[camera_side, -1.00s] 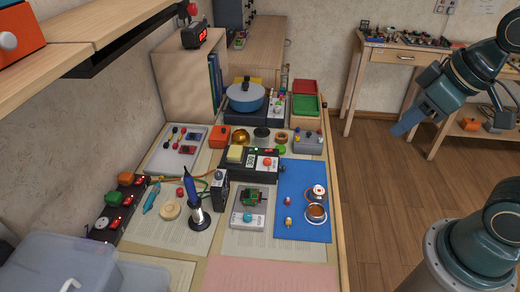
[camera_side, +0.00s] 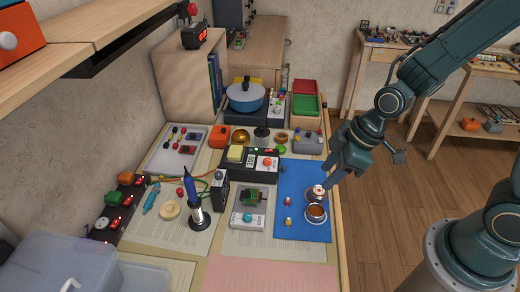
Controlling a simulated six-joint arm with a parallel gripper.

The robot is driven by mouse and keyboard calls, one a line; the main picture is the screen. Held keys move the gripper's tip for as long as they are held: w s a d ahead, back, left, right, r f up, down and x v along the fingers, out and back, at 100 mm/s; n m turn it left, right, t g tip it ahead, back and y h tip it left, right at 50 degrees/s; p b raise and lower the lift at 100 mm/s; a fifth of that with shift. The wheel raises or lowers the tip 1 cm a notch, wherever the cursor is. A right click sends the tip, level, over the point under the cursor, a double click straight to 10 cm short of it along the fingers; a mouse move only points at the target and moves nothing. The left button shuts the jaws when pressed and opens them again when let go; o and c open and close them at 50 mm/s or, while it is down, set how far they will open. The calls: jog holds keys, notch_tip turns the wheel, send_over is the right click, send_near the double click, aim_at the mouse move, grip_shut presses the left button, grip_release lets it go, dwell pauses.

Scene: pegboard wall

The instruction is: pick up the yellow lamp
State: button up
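A small lamp that looks yellowish (camera_side: 288,224) stands on the blue mat (camera_side: 291,176). A similar small reddish lamp (camera_side: 287,202) stands just behind it. My gripper (camera_side: 327,182) points down over the right edge of the mat, to the right of and behind the yellow lamp and apart from it. Its fingertips look close to a white item with a red top (camera_side: 317,192); I cannot tell whether they touch. The fingers are too small and side-on to show whether they are open. I see nothing held.
A cup-like round dish with brown contents (camera_side: 316,212) sits right of the lamps. A grey box with a blue knob (camera_side: 247,218) and a soldering iron in its stand (camera_side: 196,208) stand to the left. The mat's front part is clear.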

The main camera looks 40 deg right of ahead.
jog(key=shift+n+y, duration=0.3)
jog(key=shift+n, duration=0.2)
jog(key=f, duration=0.2)
jog(key=a+f, duration=0.1)
jog(key=f, duration=0.1)
jog(key=shift+w+a, duration=0.1)
jog(key=shift+a, duration=0.1)
jog(key=shift+g, duration=0.3)
send_over(290, 220)
jog(key=s+d, duration=0.2)
jog(key=d, duration=0.1)
jog(key=shift+a+f, duration=0.2)
jog(key=shift+f, duration=3.65)
jog(key=shift+f, duration=0.1)
jog(key=shift+w+x, duration=0.1)
jog(key=shift+x, duration=1.15)
jog(key=shift+w+x, duration=0.15)
jog(key=shift+x, duration=1.15)
jog(key=shift+a, duration=0.15)
grip_shut()
